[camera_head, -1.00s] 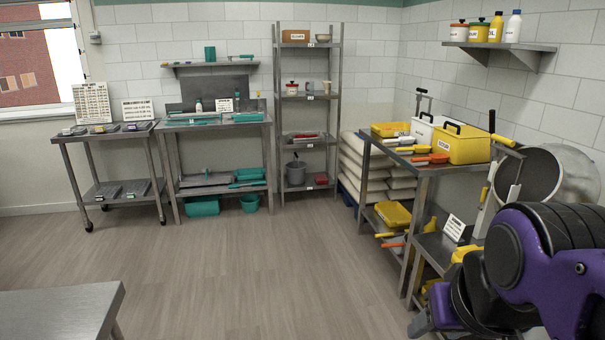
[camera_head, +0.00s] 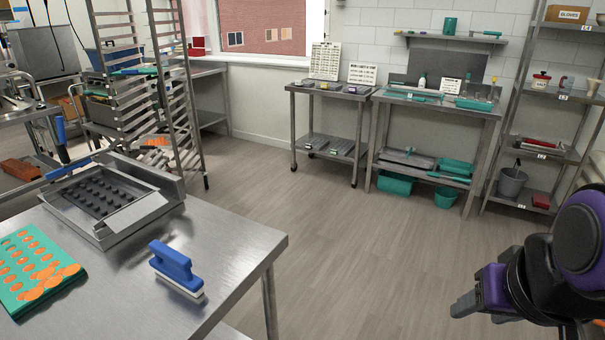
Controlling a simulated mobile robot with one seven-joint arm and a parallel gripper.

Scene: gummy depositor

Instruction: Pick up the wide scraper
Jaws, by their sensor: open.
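A tool with a blue grip and a wide pale lower edge (camera_head: 176,269) lies near the right edge of the steel table (camera_head: 235,240) at the left; it looks like the wide scraper, though I cannot be sure of its type. Nothing holds it. My gripper (camera_head: 480,311), on my purple and black arm, is at the lower right, open, with no object visible in it. It is over the floor side, well to the right of the table and apart from the tool. Its fingertips are only partly visible.
A grey depositor tray (camera_head: 150,217) with dark cups and a teal mould (camera_head: 15,297) with orange gummies share the table. A tall rack (camera_head: 185,100) stands behind. A cart (camera_head: 360,129) and a bench (camera_head: 465,108) line the back wall. The middle floor is clear.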

